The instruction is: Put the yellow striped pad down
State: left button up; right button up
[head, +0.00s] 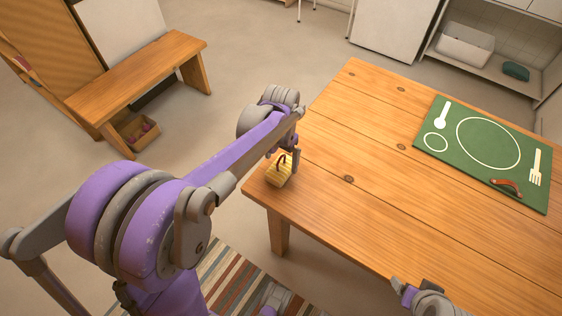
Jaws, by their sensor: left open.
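The yellow striped pad (279,176) is at the near left corner of the wooden table (400,190), close to the edge. It has a dark leather pull on top and appears to rest on the tabletop. My left gripper (289,160) is right above and beside the pad, with its fingers open near the pull. The wrist partly hides the fingers, so I cannot tell whether they touch the pull.
A green placemat (428,150) with white plate and cutlery shapes lies at the table's right. A brown leather pull (507,187) is on it. The table's middle is clear. A wooden bench (150,75) and a small crate (137,134) stand on the floor at left.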

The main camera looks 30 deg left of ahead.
pick_arm(q)
notch_tip(320, 180, up, 9)
jog(key=shift+r+p, duration=0.2)
jog(key=shift+p, duration=0.3)
jog(key=shift+s+r, duration=0.15)
jog(key=shift+r, duration=0.05)
jog(key=s+d+f+t, duration=0.2)
jog(key=s+d+f, duration=0.1)
jog(key=s, duration=0.5)
jog(key=s+d+f+n+t, duration=0.1)
jog(key=s+d+f+t, duration=0.2)
jog(key=s, duration=0.5)
jog(key=shift+s+d+f, duration=0.4)
jog(key=shift+f, duration=0.05)
notch_tip(320, 180, up, 7)
jog(key=w+p, duration=0.1)
jog(key=p, duration=0.5)
jog(key=shift+w, duration=0.2)
